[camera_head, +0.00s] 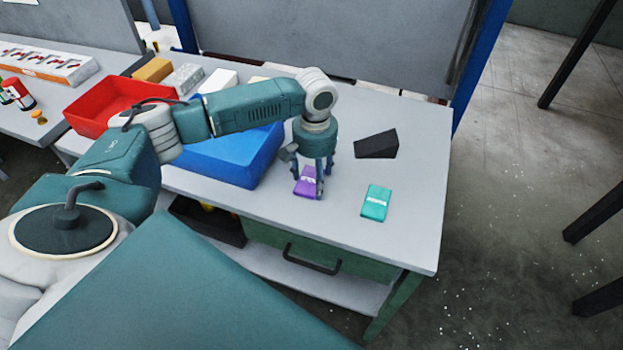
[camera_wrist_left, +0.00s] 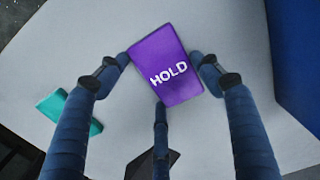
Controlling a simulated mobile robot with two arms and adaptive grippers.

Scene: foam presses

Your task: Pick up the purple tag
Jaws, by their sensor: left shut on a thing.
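The purple tag (camera_head: 305,182) is at the table's middle, under my left gripper (camera_head: 308,183) in the head view. In the left wrist view the purple tag (camera_wrist_left: 165,62), marked HOLD, sits between the fingers of the left gripper (camera_wrist_left: 164,60). The two side fingertips touch its edges, and a third finger reaches its lower edge. The gripper is shut on it. I cannot tell whether the tag is clear of the table. My right gripper is not in view.
A teal tag (camera_head: 376,203) lies to the right on the table (camera_head: 420,165), with a black wedge (camera_head: 377,145) behind it. A blue bin (camera_head: 225,160) and a red bin (camera_head: 100,108) stand to the left.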

